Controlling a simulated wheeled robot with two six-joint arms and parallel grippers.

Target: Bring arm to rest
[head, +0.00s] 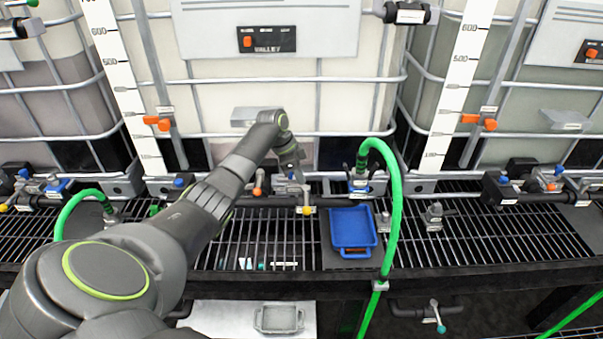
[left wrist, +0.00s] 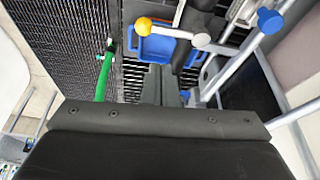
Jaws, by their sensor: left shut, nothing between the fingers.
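My left arm reaches in from the lower left in the head view. Its gripper (head: 296,168) is shut and empty, just in front of the middle tank, above the pipe manifold. A yellow-knobbed valve handle (head: 306,210) stands just below it, and I cannot tell whether they touch. In the left wrist view the dark gripper body fills the bottom. Beyond it are the yellow knob (left wrist: 144,24), a blue tray (left wrist: 160,48) and a blue knob (left wrist: 269,20). My right gripper is in neither view.
White caged tanks (head: 350,98) stand along the back. A blue tray (head: 353,229) lies on the black grated shelf (head: 480,232). A green hose (head: 394,190) arches over the shelf right of the tray. Another green hose (head: 67,212) is at left.

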